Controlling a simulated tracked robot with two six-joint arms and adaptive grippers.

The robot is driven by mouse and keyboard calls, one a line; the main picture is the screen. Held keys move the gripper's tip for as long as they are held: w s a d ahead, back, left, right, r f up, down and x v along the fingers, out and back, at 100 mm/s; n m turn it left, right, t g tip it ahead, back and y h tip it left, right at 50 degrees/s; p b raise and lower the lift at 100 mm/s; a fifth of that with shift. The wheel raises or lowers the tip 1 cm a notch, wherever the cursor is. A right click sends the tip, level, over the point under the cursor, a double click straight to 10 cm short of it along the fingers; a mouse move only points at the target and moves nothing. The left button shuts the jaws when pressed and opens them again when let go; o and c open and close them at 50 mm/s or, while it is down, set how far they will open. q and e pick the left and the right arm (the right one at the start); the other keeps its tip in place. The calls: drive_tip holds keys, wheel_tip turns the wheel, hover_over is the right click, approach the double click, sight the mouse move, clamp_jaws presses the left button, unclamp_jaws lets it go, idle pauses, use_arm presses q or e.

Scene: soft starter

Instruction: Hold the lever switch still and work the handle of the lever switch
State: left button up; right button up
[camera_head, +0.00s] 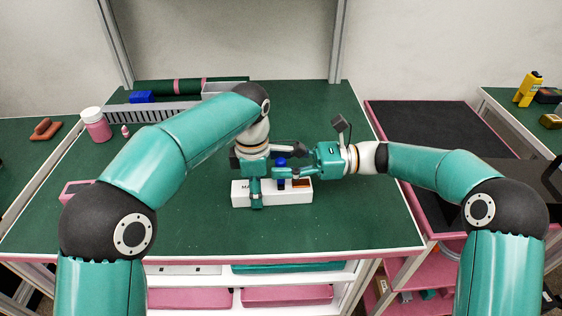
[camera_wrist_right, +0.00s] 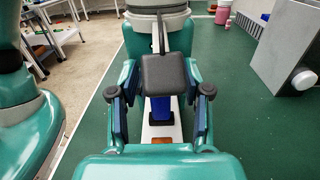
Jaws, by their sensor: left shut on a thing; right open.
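The lever switch is a white box (camera_head: 302,199) with dark lettering, near the middle of the green table. Its blue handle (camera_head: 281,163) stands up from it; it also shows in the right wrist view (camera_wrist_right: 160,106), above a black base and an orange patch. My left gripper (camera_head: 256,194) is shut on the white box at its left part, reaching down from above. My right gripper (camera_head: 284,161) comes from the right and is open, with the handle between its fingers (camera_wrist_right: 158,116) and gaps on both sides. A black square plate hides the handle's upper part in the wrist view.
A pink jar (camera_head: 97,126) and a small pink bottle (camera_head: 125,131) stand at the table's left. A grey slotted rack (camera_head: 150,113) and a blue block (camera_head: 142,97) are at the back left. The front of the green table (camera_head: 330,230) is clear.

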drive_tip(key=shift+a, duration=0.2)
drive_tip(key=shift+c, duration=0.2)
clamp_jaws()
drive_tip(key=shift+d+f+y, duration=0.15)
drive_tip(key=shift+d+y, duration=0.15)
drive_tip(key=shift+y, duration=0.4)
drive_tip(key=shift+d+y, duration=0.45)
drive_tip(key=shift+y, duration=0.45)
drive_tip(key=shift+o, duration=0.2)
unclamp_jaws()
